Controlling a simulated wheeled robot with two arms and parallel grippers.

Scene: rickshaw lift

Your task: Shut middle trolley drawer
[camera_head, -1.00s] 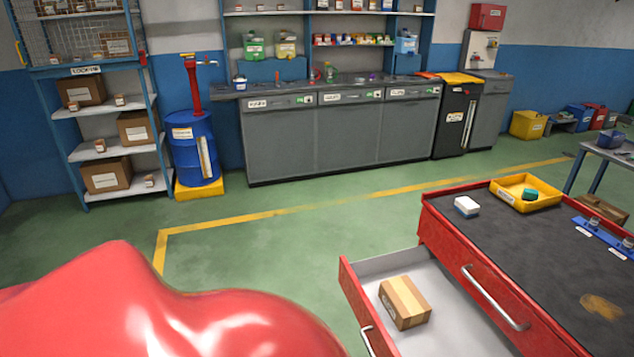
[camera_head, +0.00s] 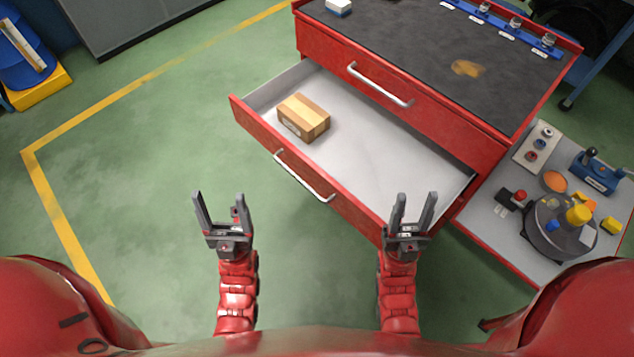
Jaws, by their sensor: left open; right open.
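The red trolley (camera_head: 420,117) stands ahead to the right with its dark top surface. Its middle drawer (camera_head: 385,150) is pulled out toward me, showing a pale interior. A cardboard box (camera_head: 303,118) lies inside near the drawer's left end. The drawer's silver handle (camera_head: 303,178) is on its red front. My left gripper (camera_head: 220,207) is open and empty, left of the drawer front and apart from it. My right gripper (camera_head: 412,210) is open and empty, by the drawer front's right end and overlapping it in the picture; I cannot tell whether they touch.
The closed top drawer has its own handle (camera_head: 380,86). A low side shelf (camera_head: 500,222) with tools and parts sits at the trolley's right. Green floor on the left is clear.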

